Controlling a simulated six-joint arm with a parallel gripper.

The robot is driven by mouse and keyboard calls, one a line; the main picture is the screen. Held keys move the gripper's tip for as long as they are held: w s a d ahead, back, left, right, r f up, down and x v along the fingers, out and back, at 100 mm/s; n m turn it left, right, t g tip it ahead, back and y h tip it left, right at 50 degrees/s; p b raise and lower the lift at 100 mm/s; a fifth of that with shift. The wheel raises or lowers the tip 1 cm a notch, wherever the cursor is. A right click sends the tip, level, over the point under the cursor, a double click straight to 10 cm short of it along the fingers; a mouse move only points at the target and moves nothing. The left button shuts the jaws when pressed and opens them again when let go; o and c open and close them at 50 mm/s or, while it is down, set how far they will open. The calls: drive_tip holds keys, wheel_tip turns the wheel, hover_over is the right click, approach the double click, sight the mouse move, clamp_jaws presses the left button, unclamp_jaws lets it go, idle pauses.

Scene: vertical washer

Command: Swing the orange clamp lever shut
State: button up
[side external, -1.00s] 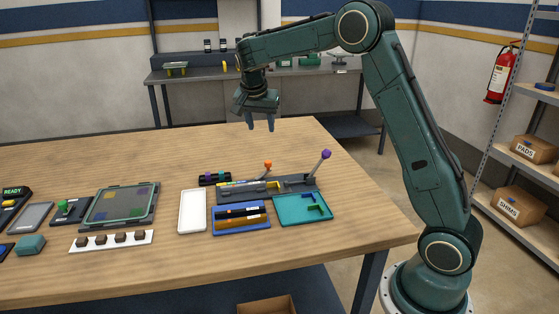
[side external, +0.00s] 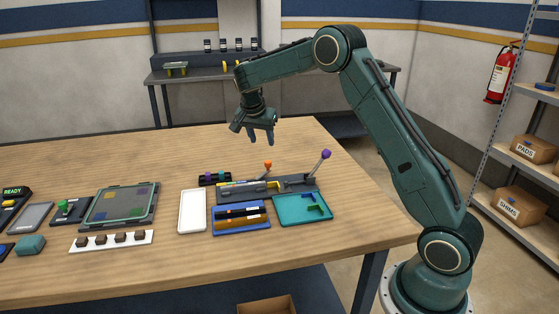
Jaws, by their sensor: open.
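The orange clamp lever (side external: 268,165) is a short lever with an orange knob, standing raised and slightly tilted on the long grey fixture (side external: 290,186). A second lever with a purple knob (side external: 326,154) leans up to the right at the fixture's right end. My gripper (side external: 260,139) is open and empty, fingers pointing down. It hangs in the air above and behind the fixture, apart from both levers.
A blue tray (side external: 241,232) with orange and black parts and a teal tray (side external: 290,221) lie in front of the fixture. A white tray (side external: 181,213) lies to the left. A small black block with coloured pegs (side external: 207,182) sits behind. The table behind the fixture is clear.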

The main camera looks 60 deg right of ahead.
sight(268, 162)
drive_tip(key=x, duration=1)
drive_tip(key=shift+d+f, duration=0.15)
drive_tip(key=shift+f, duration=0.1)
drive_tip(key=shift+c, duration=0.3)
clamp_jaws()
